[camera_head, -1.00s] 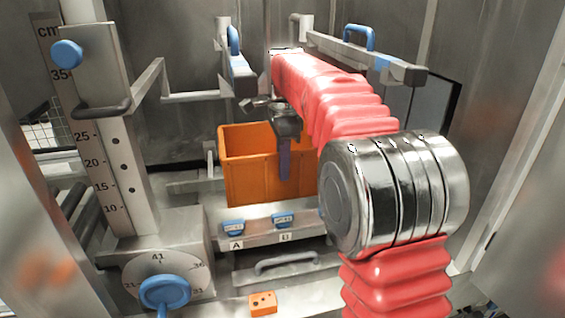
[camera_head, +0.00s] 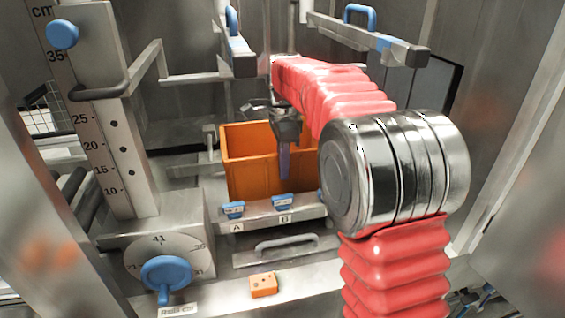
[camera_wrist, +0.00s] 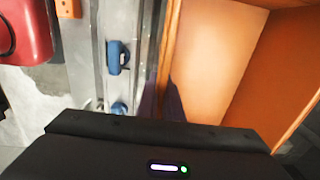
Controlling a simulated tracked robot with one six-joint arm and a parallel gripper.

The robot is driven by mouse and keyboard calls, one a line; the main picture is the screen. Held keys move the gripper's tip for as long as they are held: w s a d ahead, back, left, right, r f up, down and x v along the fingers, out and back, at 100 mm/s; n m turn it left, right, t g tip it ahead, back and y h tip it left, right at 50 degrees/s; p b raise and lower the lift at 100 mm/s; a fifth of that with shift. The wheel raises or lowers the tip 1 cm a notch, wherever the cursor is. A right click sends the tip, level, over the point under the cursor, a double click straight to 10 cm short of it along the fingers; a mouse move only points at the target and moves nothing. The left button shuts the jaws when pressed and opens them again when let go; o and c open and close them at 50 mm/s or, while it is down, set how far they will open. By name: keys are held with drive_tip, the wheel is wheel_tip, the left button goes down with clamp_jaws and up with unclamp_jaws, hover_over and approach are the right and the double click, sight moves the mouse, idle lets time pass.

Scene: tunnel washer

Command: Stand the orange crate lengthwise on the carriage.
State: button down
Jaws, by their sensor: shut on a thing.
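The orange crate (camera_head: 250,176) stands upright and open-topped behind the ledge with labels A and B, in the middle of the body camera view. My gripper (camera_head: 284,170) points down at the crate's near wall, right of its middle, and is shut on that wall. In the wrist view the crate (camera_wrist: 215,60) fills the right side, its inside showing.
Two blue clips (camera_head: 233,209) sit on the ledge. A blue knob (camera_head: 166,272) and dial stand front left, beside an upright cm scale (camera_head: 108,150). Two bars with blue handles (camera_head: 360,15) hang above, left and right of my arm. A small orange block (camera_head: 263,285) lies in front.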

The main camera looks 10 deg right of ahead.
sight(283, 184)
drive_tip(key=shift+f, duration=2.95)
drive_tip(key=c, duration=1.8)
unclamp_jaws()
drive_tip(key=shift+c, duration=0.2)
drive_tip(key=shift+f, duration=0.1)
wheel_tip(283, 184, up, 14)
drive_tip(key=shift+f, duration=0.2)
drive_tip(key=shift+r, duration=0.1)
